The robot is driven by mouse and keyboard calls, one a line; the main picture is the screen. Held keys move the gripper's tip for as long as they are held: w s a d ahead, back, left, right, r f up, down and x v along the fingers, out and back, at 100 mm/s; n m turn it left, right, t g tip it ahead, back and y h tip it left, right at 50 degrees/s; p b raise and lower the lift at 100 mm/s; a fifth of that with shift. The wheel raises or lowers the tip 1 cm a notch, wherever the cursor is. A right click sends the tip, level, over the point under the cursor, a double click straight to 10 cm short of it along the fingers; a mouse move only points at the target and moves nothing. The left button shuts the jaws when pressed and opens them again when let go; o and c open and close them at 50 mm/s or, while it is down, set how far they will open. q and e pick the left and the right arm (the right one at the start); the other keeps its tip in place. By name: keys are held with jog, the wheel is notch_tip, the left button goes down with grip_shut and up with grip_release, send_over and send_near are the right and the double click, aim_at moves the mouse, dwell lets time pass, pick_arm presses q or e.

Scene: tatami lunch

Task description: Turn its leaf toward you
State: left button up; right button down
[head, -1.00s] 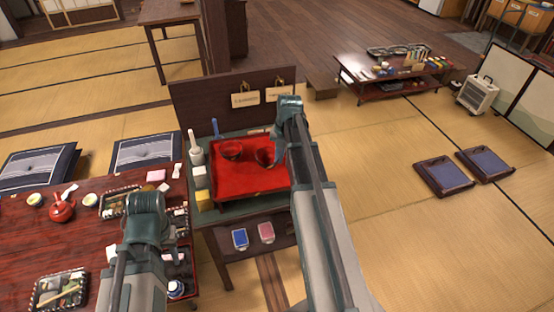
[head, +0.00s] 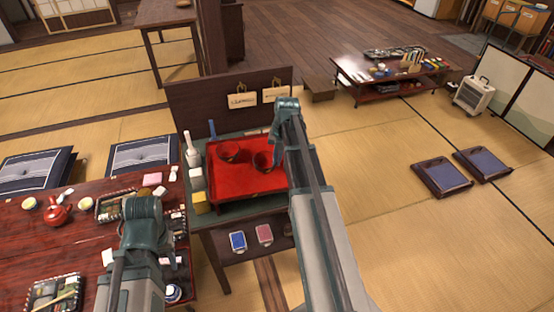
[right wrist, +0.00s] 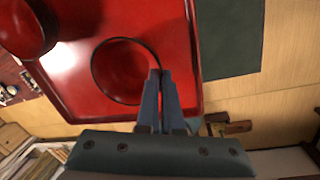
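A red tray (head: 222,190) lies on the low stand and holds two dark red bowls. The left bowl (head: 229,150) stands apart from my grippers. The right bowl (head: 263,160) is beside my right gripper (head: 278,160). In the right wrist view, the right bowl (right wrist: 122,72) is seen from above, and my right gripper (right wrist: 160,75) has its narrow fingers close together at the rim, one inside and one outside, apparently pinching it. No leaf mark can be made out on either bowl. My left gripper (head: 168,250) is over the lunch table, its fingers too hidden to read.
The lunch table (head: 25,235) with a red teapot (head: 57,211) and boxed meals lies at left. A white whisk-like item (head: 190,148) and a yellow block (head: 200,204) stand left of the tray. An upright board (head: 200,100) closes the stand's back.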

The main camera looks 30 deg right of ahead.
jog(key=shift+f, duration=0.25)
jog(key=c, duration=1)
grip_release()
jog(key=shift+r, duration=0.15)
jog(key=shift+r+p, duration=2.35)
jog(key=shift+r, duration=0.1)
